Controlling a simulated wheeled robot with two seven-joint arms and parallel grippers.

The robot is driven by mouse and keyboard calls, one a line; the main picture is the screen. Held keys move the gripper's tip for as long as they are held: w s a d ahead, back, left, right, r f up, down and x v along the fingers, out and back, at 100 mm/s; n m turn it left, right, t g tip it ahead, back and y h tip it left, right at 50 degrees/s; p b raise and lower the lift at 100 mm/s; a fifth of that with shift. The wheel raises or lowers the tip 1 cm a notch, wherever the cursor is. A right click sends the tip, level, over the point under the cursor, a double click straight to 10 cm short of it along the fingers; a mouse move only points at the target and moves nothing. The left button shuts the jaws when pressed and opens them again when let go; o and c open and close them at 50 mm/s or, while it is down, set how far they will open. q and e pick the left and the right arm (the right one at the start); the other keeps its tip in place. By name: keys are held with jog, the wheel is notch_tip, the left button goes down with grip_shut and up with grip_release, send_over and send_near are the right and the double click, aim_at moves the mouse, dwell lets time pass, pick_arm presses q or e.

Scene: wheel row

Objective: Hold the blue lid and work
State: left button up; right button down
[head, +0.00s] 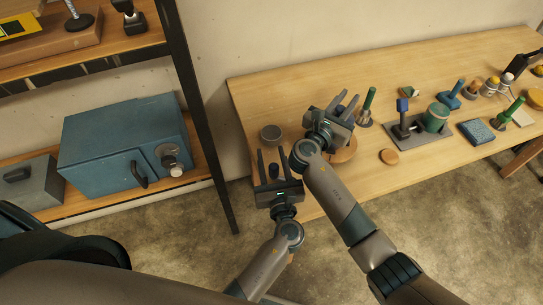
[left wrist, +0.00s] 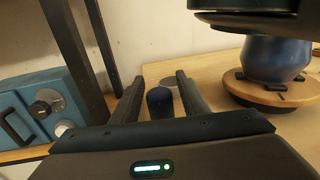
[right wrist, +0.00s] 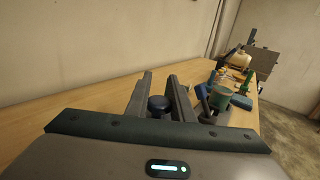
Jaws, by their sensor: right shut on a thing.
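A blue rounded pot (left wrist: 275,58) stands on a round wooden wheel top (left wrist: 237,88) with dark pads around its foot. My right gripper (head: 341,106) is over the wheel top, which also shows in the head view (head: 346,152). It is shut on a dark blue knob (right wrist: 158,104), seen between its fingers in the right wrist view. The gripper hides the pot's top, so I cannot tell how the lid sits. My left gripper (head: 273,163) is open near the table's left front corner. A dark blue upright cylinder (left wrist: 160,102) shows between its fingers, with gaps at both sides.
A grey bowl (head: 271,133) stands behind my left gripper. A shelf holds a blue box (head: 125,140).

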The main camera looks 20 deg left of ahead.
aim_at(273, 174)
pick_arm(q)
jog(key=shift+w+h, duration=0.15)
jog(key=shift+h, duration=0.15)
jog(key=m+h, duration=0.1)
jog(key=h, duration=0.1)
jog(key=w+d+m+t+h, duration=0.1)
jog(key=m+h, duration=0.1)
jog(key=w+m+t+h, duration=0.1)
jog(key=h, duration=0.1)
jog(key=shift+d, duration=0.15)
jog(key=m+h, duration=0.1)
jog(key=w+d+m+h, duration=0.1)
jog(key=h, duration=0.1)
jog(key=m+h, duration=0.1)
jog(key=shift+w+d+m+h, duration=0.15)
jog(key=shift+d+m+h, duration=0.15)
jog(key=shift+s+d+h, duration=0.2)
jog(key=shift+h, duration=0.3)
jog(key=v, duration=1.1)
jog(key=shift+s+r, duration=0.1)
jog(key=shift+s, duration=0.05)
jog(key=shift+w+d+f+g, duration=0.2)
jog(key=shift+w, duration=0.55)
jog(key=shift+w+d+f+g, duration=0.15)
jog(key=shift+w+d+g, duration=0.05)
jog(key=shift+w, duration=0.55)
jog(key=shift+w+d+r, duration=0.1)
jog(key=shift+w, duration=0.3)
jog(key=shift+w+r, duration=0.1)
jog(key=shift+w, duration=0.05)
